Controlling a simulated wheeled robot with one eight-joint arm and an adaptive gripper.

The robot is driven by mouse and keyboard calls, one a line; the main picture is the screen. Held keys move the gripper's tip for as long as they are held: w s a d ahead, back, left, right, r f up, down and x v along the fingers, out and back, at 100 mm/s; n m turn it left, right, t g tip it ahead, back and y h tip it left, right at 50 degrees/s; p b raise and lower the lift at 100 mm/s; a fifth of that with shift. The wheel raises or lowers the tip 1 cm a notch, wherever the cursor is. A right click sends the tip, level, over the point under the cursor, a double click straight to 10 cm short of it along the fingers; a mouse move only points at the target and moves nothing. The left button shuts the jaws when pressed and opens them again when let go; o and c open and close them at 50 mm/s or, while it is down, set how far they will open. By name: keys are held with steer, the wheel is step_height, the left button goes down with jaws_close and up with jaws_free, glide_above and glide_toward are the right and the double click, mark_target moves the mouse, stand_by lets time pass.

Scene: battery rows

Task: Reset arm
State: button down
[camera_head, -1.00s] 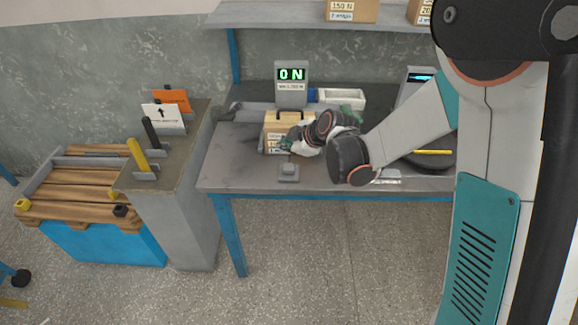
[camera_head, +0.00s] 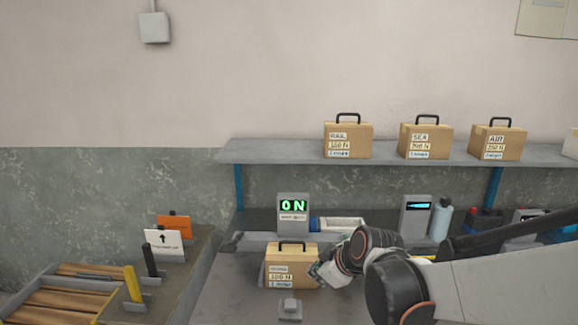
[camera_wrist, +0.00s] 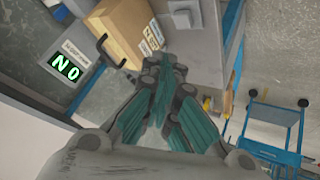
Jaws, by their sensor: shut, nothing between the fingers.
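My gripper (camera_head: 318,272) is beside the right side of a cardboard box with a black handle (camera_head: 291,265) on the workbench. In the wrist view my gripper's fingers (camera_wrist: 164,75) are closed together with nothing between them. The same box (camera_wrist: 122,30) shows there at the upper left, close to the fingertips. I cannot tell in the head view whether the gripper touches the box. My arm reaches in from the right.
A force display (camera_head: 293,213) reading "0 N" stands behind the box, and a small grey block (camera_head: 290,308) lies in front. A shelf (camera_head: 275,151) above holds several boxes with handles. Wooden slats (camera_head: 55,300) and a pedestal with upright cards and handles (camera_head: 205,240) are at left.

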steer(key=s+d+r+m+h, duration=0.2)
steer(key=s+d+m, duration=0.3)
steer(key=s, duration=0.6)
steer(key=s+d+r+m+h, duration=0.2)
steer(key=s+d+m, duration=0.4)
steer(key=s, duration=0.5)
steer(key=shift+s+d+r+m, duration=0.3)
steer(key=shift+s+d+r, duration=0.1)
steer(key=shift+d, duration=0.55)
